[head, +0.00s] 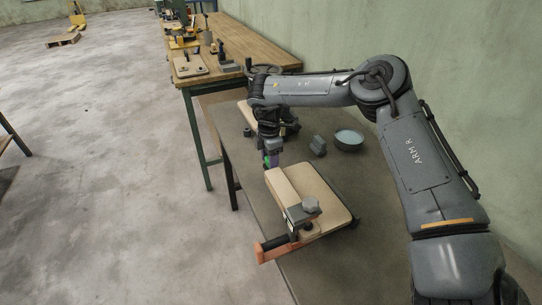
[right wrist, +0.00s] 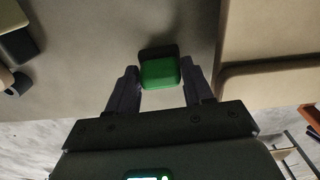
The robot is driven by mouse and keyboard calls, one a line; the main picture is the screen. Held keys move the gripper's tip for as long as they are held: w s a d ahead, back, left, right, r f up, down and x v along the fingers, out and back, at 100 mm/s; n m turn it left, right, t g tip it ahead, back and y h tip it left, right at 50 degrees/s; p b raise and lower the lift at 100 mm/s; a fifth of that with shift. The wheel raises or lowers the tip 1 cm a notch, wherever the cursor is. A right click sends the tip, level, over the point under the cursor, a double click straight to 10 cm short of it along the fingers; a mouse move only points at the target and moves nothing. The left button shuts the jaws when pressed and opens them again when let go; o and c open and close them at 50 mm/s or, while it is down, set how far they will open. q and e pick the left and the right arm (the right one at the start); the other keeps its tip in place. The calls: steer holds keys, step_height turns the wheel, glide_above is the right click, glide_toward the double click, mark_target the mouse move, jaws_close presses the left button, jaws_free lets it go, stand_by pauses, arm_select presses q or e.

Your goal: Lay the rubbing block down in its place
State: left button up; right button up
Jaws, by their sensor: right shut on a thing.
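The rubbing block (right wrist: 160,72), green with a dark upper part, sits between the two fingers of my right gripper (right wrist: 160,90) in the right wrist view. My right gripper is shut on it. In the head view my right gripper (head: 271,158) points down beside the far left corner of the stacked boards (head: 325,192), and only a small green patch of the block shows. How far the block is above the grey table (head: 235,135) is hard to tell. My left gripper is in neither view.
A small grey block (head: 318,146) and a round bowl (head: 348,139) stand beyond the boards. A wooden workbench (head: 255,45) with tools stands behind. The wall is close on the right.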

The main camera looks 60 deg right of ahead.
steer(key=shift+f, duration=0.15)
steer(key=o, duration=0.5)
steer(key=shift+f, duration=0.1)
steer(key=o, duration=0.5)
